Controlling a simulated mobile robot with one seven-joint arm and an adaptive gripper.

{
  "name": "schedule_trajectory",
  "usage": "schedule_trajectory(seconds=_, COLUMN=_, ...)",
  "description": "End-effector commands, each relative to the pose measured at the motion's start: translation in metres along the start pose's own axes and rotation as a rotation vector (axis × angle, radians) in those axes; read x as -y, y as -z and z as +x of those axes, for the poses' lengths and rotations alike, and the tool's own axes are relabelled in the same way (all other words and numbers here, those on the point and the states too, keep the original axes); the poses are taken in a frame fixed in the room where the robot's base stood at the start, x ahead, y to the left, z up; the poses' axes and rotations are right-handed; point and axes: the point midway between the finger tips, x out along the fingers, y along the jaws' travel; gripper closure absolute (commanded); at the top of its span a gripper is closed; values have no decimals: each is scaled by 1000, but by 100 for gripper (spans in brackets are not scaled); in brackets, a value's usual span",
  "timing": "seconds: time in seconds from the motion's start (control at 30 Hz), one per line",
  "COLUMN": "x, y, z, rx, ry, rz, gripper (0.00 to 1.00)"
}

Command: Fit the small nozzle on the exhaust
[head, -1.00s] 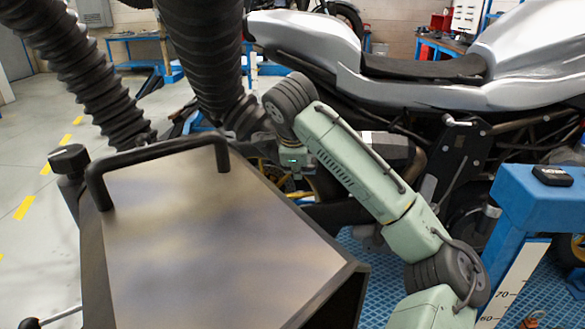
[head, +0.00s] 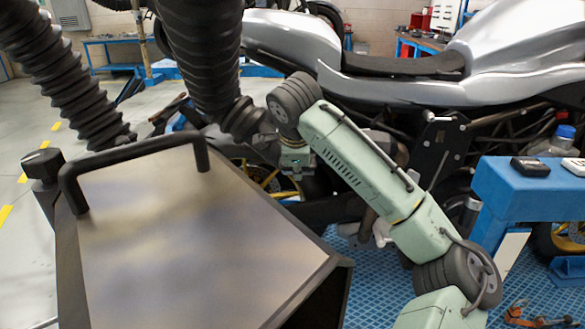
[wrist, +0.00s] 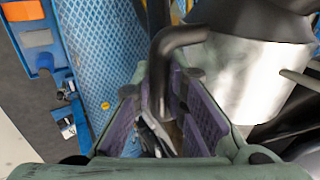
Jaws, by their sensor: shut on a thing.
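In the wrist view my gripper (wrist: 165,115) has its purple pads around a black bent handle (wrist: 178,36). The handle joins a silver, cone-like metal piece at the right, which looks like the small nozzle (wrist: 245,75). A black hose (wrist: 245,14) meets the nozzle at the top. In the head view my gripper (head: 294,160) is beside the lower end of a hanging black hose (head: 205,65), in front of the motorcycle (head: 400,80). The nozzle is mostly hidden there by my arm. I cannot make out the exhaust opening clearly in either view.
A large dark cabinet with a metal top (head: 200,230) and black handle fills the front left. A second black hose (head: 65,85) hangs at the left. A blue bench (head: 525,190) with small devices and a bottle (head: 560,140) stands at the right. Blue grating (head: 370,280) covers the floor.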

Motion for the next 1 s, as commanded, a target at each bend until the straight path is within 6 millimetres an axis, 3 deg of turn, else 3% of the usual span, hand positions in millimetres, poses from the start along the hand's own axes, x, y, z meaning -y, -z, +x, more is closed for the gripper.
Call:
schedule_trajectory(seconds=0.33, x=-2, y=13, z=2, rx=0, ry=3, rz=2, gripper=100)
schedule_trajectory(seconds=1.0, x=-7, y=20, z=9, rx=-3, ry=-6, rz=3, gripper=100)
